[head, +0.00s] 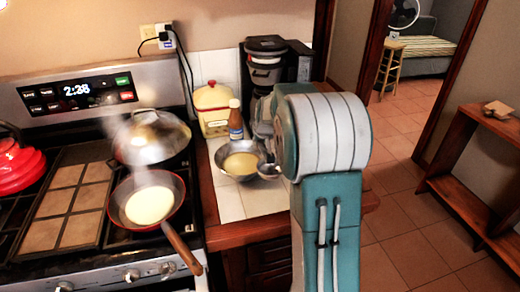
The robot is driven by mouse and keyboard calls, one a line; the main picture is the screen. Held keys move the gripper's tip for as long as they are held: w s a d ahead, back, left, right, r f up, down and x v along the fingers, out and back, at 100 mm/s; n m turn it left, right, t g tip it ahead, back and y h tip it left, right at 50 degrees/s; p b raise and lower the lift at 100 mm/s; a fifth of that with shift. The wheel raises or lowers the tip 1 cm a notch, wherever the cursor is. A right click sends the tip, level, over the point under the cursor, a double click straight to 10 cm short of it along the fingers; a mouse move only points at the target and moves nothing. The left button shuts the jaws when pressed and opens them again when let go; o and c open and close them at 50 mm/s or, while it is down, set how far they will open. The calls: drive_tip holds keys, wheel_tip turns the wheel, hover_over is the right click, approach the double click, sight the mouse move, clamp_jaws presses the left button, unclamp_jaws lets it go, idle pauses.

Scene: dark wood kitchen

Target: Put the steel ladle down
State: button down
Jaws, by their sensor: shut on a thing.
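A steel ladle (268,171) shows only in part, as a small shiny scoop at the right rim of a metal mixing bowl (221,158). The rest of the ladle is hidden behind my arm. Whether the scoop touches the bowl I cannot tell. The bowl holds pale yellow batter (241,164) and stands on the white tiled counter (229,207). My gripper is hidden behind my teal and white arm, which rises in front of the counter's right part.
A red frying pan (181,191) with pale batter (149,205) sits on the stove, its wooden handle pointing toward the front right. A steaming domed lid (152,137) lies behind it. A bottle (236,122), yellow canister (213,108) and coffee maker (265,65) stand behind the bowl. The front counter is clear.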

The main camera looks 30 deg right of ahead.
drive_tip(key=shift+w+d+f, duration=0.1)
drive_tip(key=shift+w+f, duration=0.25)
drive_tip(key=shift+f, duration=0.15)
wheel_tip(320, 180, down, 3)
drive_tip(key=c, duration=0.5)
unclamp_jaws()
drive_tip(key=shift+f, duration=0.1)
